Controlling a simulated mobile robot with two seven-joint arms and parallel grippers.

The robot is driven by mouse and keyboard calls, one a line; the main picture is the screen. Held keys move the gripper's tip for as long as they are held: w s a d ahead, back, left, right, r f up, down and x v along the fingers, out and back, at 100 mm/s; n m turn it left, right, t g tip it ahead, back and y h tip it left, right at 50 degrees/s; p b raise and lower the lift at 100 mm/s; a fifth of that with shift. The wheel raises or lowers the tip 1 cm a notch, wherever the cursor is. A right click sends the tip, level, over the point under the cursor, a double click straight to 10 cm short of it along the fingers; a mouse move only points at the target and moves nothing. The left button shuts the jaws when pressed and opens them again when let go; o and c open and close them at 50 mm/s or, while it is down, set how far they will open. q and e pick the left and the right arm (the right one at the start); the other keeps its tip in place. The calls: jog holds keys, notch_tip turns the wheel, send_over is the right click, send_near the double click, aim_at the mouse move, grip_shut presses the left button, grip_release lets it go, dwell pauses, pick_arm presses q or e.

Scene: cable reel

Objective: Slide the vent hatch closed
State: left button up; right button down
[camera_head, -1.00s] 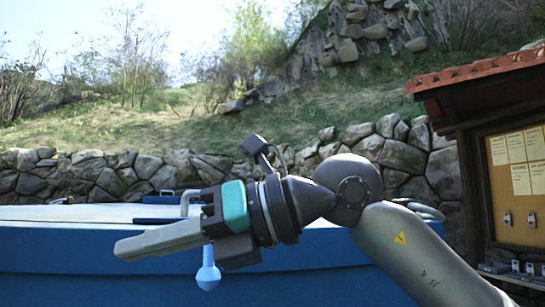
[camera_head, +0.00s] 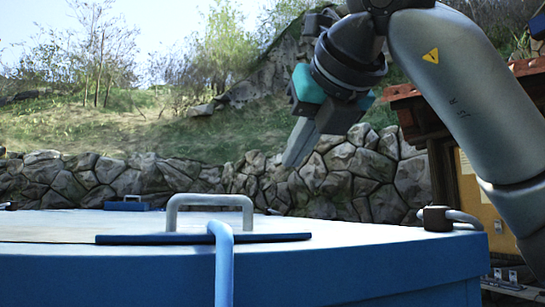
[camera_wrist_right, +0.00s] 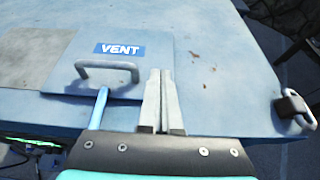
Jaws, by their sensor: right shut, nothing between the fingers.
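The vent hatch (camera_wrist_right: 145,58) is a flat blue-grey plate with a VENT label and a grey bar handle (camera_wrist_right: 107,68) in the right wrist view. In the head view, its handle (camera_head: 210,203) stands upright above a dark blue strip (camera_head: 270,237) on the lid of the blue box. My right gripper (camera_head: 291,160) is shut and empty, raised above and to the right of the handle. In the wrist view, its fingers (camera_wrist_right: 160,75) overlap the hatch's right part in the picture; the handle is apart to their left. My left gripper is not in view.
A light blue rod (camera_head: 223,265) rises in front of the handle. A latch with a grey loop (camera_head: 450,217) sits at the box's right corner. A grey rectangular patch (camera_wrist_right: 35,58) lies left of the hatch.

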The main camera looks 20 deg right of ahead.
jog(key=b, duration=0.1)
send_over(275, 229)
jog(key=s, duration=0.3)
notch_tip(275, 229, down, 5)
jog(key=shift+s+d, duration=0.1)
jog(key=shift+d, duration=0.05)
jog(key=x, duration=0.2)
jog(key=shift+f, duration=0.4)
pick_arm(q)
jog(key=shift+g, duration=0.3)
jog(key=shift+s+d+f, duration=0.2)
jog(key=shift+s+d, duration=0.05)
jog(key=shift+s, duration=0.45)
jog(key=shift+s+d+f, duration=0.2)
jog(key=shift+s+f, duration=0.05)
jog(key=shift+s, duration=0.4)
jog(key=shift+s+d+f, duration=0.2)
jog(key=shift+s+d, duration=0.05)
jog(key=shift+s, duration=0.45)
pick_arm(e)
jog(key=shift+x, duration=1.05)
